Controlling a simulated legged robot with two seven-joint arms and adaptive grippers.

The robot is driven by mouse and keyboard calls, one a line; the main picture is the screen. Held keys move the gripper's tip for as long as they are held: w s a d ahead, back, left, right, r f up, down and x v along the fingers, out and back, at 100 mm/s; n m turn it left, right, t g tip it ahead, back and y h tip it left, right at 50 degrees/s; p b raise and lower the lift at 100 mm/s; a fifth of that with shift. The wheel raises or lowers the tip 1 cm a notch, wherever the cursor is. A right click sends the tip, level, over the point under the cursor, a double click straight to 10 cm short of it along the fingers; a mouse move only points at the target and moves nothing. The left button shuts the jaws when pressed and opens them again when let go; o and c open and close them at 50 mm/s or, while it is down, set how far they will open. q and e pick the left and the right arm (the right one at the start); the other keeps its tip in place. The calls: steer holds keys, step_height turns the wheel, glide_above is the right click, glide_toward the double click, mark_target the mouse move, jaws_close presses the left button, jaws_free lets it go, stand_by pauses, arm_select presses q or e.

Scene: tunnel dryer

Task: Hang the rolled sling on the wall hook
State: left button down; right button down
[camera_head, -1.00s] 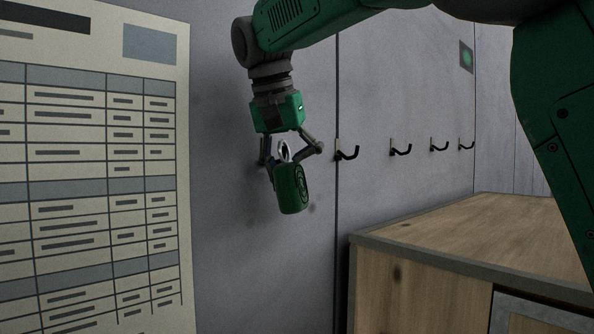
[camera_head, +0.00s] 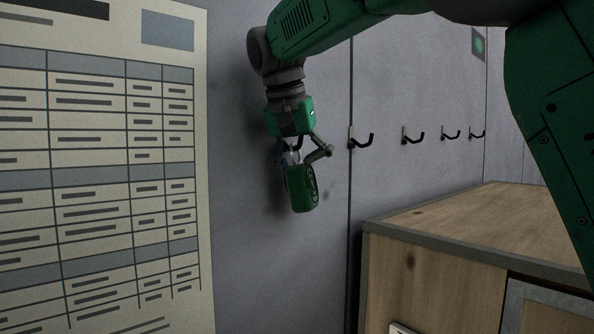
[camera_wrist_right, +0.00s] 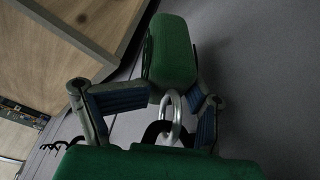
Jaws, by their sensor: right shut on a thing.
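The rolled sling (camera_head: 301,189) is a dark green roll with a pale metal ring at its top. My right gripper (camera_head: 296,158) is shut on it, and the sling hangs below the fingers in front of the grey wall. In the wrist view the green roll (camera_wrist_right: 172,50) and its metal ring (camera_wrist_right: 172,108) show between the two fingers. The nearest black wall hook (camera_head: 361,139) is to the right of my right gripper and slightly higher in the head view, apart from the sling. My left gripper is out of view.
Several hooks run along the wall, including a second (camera_head: 413,135) and a third (camera_head: 451,133). A wooden cabinet (camera_head: 470,225) stands below them at the right. A printed chart (camera_head: 100,190) covers the left. The wall between chart and first hook is bare.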

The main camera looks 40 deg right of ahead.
steer(key=shift+c, duration=1.5)
jaws_free()
steer(key=shift+s+a, duration=0.1)
steer(key=shift+a, duration=0.1)
steer(key=shift+s, duration=0.1)
steer(key=shift+a+r, duration=0.15)
steer(key=shift+r, duration=0.4)
steer(key=v, duration=1)
steer(key=shift+a+r, duration=0.3)
